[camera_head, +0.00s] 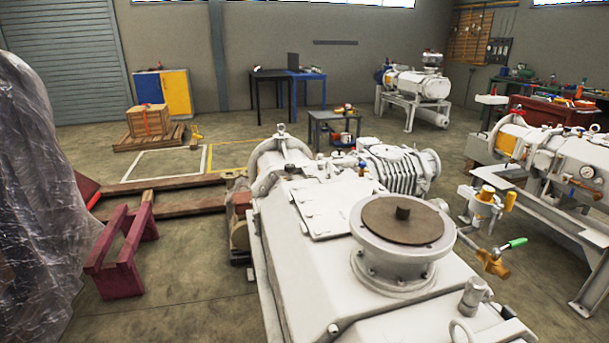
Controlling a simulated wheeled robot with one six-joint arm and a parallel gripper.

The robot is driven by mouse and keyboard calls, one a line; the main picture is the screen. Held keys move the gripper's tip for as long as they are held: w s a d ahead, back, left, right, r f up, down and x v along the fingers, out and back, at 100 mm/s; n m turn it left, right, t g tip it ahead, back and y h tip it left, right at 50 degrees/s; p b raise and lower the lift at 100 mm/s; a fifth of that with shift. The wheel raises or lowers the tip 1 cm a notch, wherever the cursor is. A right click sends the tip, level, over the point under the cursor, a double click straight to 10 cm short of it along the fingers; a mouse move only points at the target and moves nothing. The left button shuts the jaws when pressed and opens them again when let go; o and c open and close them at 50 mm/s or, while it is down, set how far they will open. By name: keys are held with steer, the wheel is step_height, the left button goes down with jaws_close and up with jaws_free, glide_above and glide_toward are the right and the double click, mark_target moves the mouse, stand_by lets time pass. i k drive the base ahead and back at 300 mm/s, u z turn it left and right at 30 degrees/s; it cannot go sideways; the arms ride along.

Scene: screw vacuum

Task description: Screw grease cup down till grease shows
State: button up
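A large white vacuum pump (290,240) fills the lower middle of the head view. On its top is a round flange with a brown disc (390,222) and a short dark stub at its middle. A small white capped fitting (473,294) stands at the pump's lower right. Yellow-topped fittings (486,193) and a brass valve with a green handle (492,262) are at the pump's right side. I cannot tell which part is the grease cup, and no grease can be made out. My gripper is not in this view.
Another white machine (545,150) stands close on the right, with a white metal frame (555,222). A dark red stand (122,250) and a plastic-wrapped object (38,200) are at the left. A grey cart (336,122) stands behind the pump. Open floor shows at the left.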

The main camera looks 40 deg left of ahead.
mark_target(291, 167)
steer(key=u, duration=1.55)
steer(key=k, duration=0.55)
steer(key=u, duration=0.95)
steer(key=i, duration=1.3)
steer(key=u, duration=0.55)
steer(key=i, duration=1.2)
steer(key=z, duration=0.95)
steer(key=i, duration=0.85)
steer(key=z, duration=1.25)
steer(key=i, duration=0.3)
steer(key=z, duration=0.2)
